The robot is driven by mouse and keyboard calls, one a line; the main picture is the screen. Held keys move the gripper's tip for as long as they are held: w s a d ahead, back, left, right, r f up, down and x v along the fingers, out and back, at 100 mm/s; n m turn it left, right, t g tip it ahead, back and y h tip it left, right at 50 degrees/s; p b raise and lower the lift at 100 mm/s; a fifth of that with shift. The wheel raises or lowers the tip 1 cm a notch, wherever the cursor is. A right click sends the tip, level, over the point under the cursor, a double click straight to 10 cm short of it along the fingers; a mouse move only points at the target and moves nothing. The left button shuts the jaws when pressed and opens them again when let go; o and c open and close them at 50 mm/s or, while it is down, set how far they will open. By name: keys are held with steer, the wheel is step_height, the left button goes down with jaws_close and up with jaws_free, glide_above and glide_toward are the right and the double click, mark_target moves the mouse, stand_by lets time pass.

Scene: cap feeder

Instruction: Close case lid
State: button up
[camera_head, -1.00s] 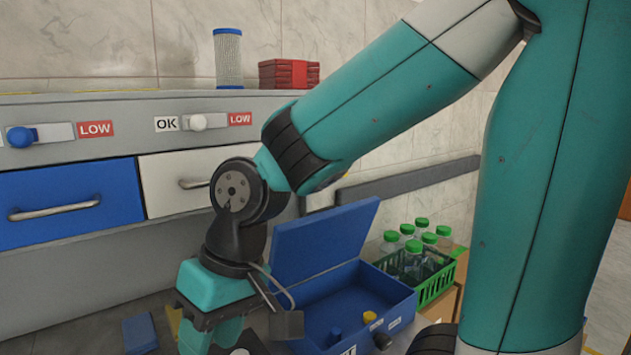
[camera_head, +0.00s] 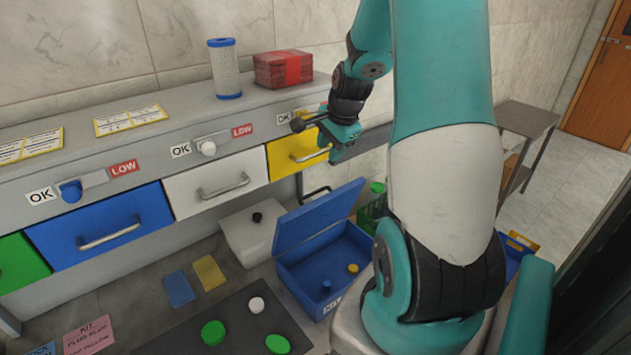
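The blue case (camera_head: 321,287) stands on the floor-level surface below the drawers, with its lid (camera_head: 318,215) raised and tilted back. My gripper (camera_head: 338,154) is up by the yellow drawer, well above and behind the case, apart from the lid. The fingers are small and seen at an angle, so I cannot tell whether they are open or shut. My arm hides part of the right side.
A dark mat (camera_head: 187,339) with green and white caps lies in front left of the case. A white box (camera_head: 242,236) stands left of the lid. A green crate (camera_head: 370,214) is behind right, partly hidden by my arm. Drawers line the back.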

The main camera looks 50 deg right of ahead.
mark_target(314, 192)
steer(key=b+x, duration=1.1)
steer(key=x, duration=0.5)
steer(key=shift+w+a+f, duration=0.1)
steer(key=shift+f, duration=0.2)
steer(key=shift+c, duration=0.5)
jaws_close()
